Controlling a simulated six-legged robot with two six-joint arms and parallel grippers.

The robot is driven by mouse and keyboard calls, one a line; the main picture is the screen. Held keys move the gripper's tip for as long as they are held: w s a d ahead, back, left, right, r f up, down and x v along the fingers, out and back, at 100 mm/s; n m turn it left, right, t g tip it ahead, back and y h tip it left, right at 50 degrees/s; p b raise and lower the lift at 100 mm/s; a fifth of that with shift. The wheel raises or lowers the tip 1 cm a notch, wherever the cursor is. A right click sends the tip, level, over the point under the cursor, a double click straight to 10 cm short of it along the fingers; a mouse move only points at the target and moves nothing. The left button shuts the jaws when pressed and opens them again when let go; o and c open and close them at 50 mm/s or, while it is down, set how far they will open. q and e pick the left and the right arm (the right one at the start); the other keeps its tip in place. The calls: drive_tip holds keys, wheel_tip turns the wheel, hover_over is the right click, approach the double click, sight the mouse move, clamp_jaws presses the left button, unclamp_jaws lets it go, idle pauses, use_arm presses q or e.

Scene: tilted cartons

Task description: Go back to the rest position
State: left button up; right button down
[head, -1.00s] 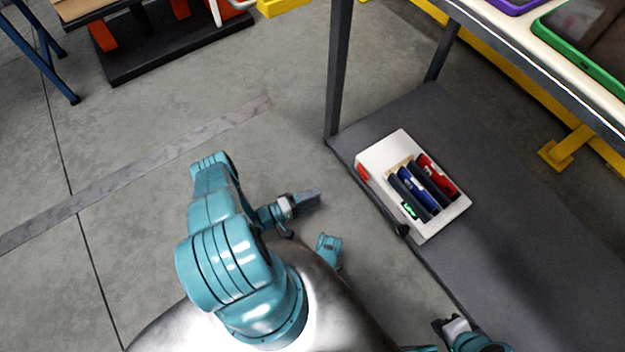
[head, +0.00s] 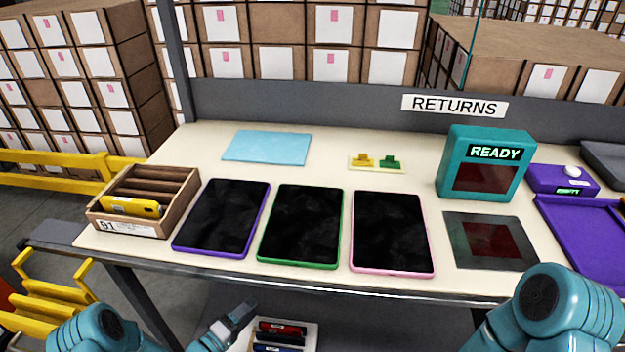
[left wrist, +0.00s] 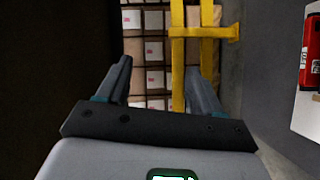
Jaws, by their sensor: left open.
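My left gripper (head: 236,318) is in front of and below the table edge in the head view, beside the white box on the lower shelf. In the left wrist view its two fingers (left wrist: 160,85) stand apart with nothing between them. My right arm shows at the lower right of the head view, but its gripper is out of the picture.
A table (head: 130,243) holds a wooden tray (head: 128,227), three tablets, a teal READY box (head: 485,150) and a purple tray (head: 590,235). Below it is the white box (head: 310,335) with coloured packs. A yellow rail (head: 50,165) runs at the left.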

use_arm(q)
drive_tip(key=d+r+m+g+y+p, duration=0.15)
drive_tip(key=d+r+p, duration=0.4)
drive_tip(key=r, duration=0.55)
drive_tip(key=s+d+r+m+g+y+p, duration=0.1)
drive_tip(key=s+d+r+g+y+p, duration=0.15)
drive_tip(key=s+d+g+p, duration=0.35)
drive_tip(key=s+a+f+m+g+y+b, duration=0.1)
drive_tip(key=s+a+m+g, duration=0.1)
drive_tip(key=s, duration=0.8)
drive_tip(key=s+a+f+m+g+b, duration=0.1)
drive_tip(key=s+g, duration=0.3)
drive_tip(key=s, duration=0.5)
drive_tip(key=shift+s+a+f+m+y, duration=0.4)
drive_tip(key=shift+f+m, duration=0.25)
drive_tip(key=shift+m, duration=0.1)
use_arm(e)
wheel_tip(320, 180, up, 13)
drive_tip(key=s+g, duration=0.1)
drive_tip(key=s, duration=0.1)
drive_tip(key=shift+s+a+f, duration=0.2)
drive_tip(key=shift+a, duration=0.2)
use_arm(q)
drive_tip(key=shift+w+g, duration=0.1)
drive_tip(key=shift+g, duration=0.15)
drive_tip(key=shift+a, duration=0.15)
use_arm(e)
drive_tip(key=shift+a, duration=0.15)
